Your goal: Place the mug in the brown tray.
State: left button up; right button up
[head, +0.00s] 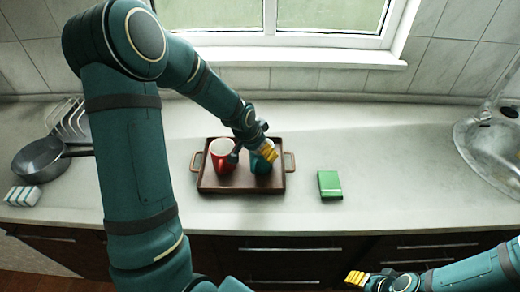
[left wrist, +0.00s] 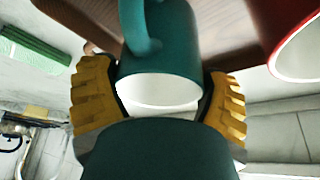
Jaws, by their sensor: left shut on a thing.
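The brown tray (head: 240,188) lies on the counter with a handle at each end. A teal mug (head: 261,165) is in the right half of the tray, partly hidden by my left gripper (head: 264,150). In the left wrist view the teal mug (left wrist: 160,55) sits between the yellow finger pads of my left gripper (left wrist: 160,105), which is shut on it. I cannot tell whether the mug's base touches the tray. A red mug (head: 219,158) stands in the tray's left half. My right gripper (head: 368,281) is low at the right, away from the tray; its opening is unclear.
A green box (head: 329,185) lies on the counter right of the tray. A dark pan (head: 40,158), a dish rack (head: 70,122) and a sponge (head: 22,195) are at the left. A sink (head: 492,145) is at the right. The counter between the box and sink is clear.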

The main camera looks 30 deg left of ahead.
pick_arm(q)
jog(key=shift+f, duration=0.2)
jog(key=o, duration=1.1)
jog(key=shift+o, duration=0.2)
jog(key=shift+r, duration=0.1)
jog(key=shift+r, duration=0.45)
jog(key=p+v, duration=0.1)
jog(key=v, duration=1)
jog(key=shift+s+p, duration=0.2)
jog(key=shift+p, duration=0.2)
jog(key=shift+s, duration=0.1)
